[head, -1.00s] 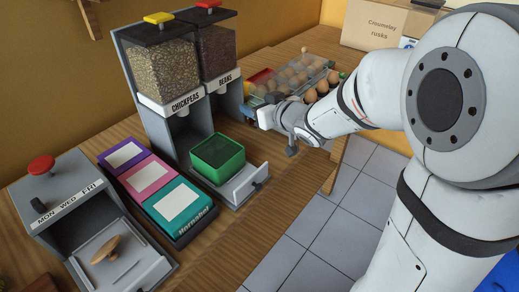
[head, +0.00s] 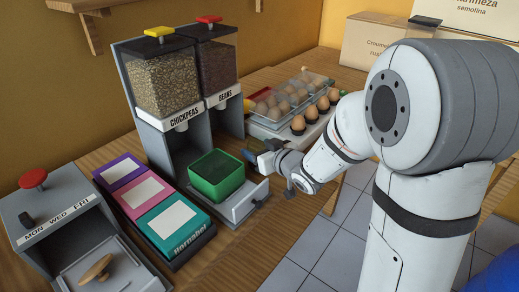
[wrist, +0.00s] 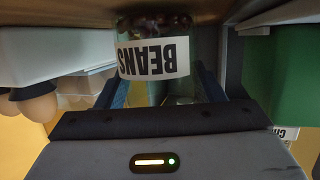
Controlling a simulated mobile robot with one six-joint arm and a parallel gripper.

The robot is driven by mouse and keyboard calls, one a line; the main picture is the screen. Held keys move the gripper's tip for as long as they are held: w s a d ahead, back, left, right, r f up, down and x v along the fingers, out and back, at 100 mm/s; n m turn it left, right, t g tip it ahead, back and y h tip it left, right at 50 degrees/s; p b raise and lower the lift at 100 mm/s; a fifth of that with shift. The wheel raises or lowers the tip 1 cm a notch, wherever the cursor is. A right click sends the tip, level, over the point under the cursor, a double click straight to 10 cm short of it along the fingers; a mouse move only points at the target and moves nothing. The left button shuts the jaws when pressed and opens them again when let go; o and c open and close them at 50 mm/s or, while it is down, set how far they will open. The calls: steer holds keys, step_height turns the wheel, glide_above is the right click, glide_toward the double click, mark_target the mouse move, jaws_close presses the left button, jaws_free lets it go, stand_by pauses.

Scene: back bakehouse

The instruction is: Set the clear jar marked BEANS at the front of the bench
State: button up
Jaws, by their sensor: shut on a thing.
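A clear jar with a white BEANS label (wrist: 154,58) is in the wrist view, shown upside down, with dark beans in its base end. The blue fingers of my gripper (wrist: 163,88) are on either side of it and shut on it. In the head view my gripper (head: 252,153) is just right of the green tub, in front of the BEANS side of the twin dispenser (head: 160,125). The jar is mostly hidden there by the gripper. I cannot tell whether its base touches the wooden bench (head: 268,212).
The green tub (head: 216,178) stands on a pale drawer close left of my gripper. An egg tray (head: 290,128) is behind to the right. Purple, pink and teal boxes (head: 172,222) and a grey MON WED FRI box (head: 58,212) stand left. Bare bench lies along the front edge.

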steer(key=o, duration=1.2)
steer(key=shift+f, duration=0.1)
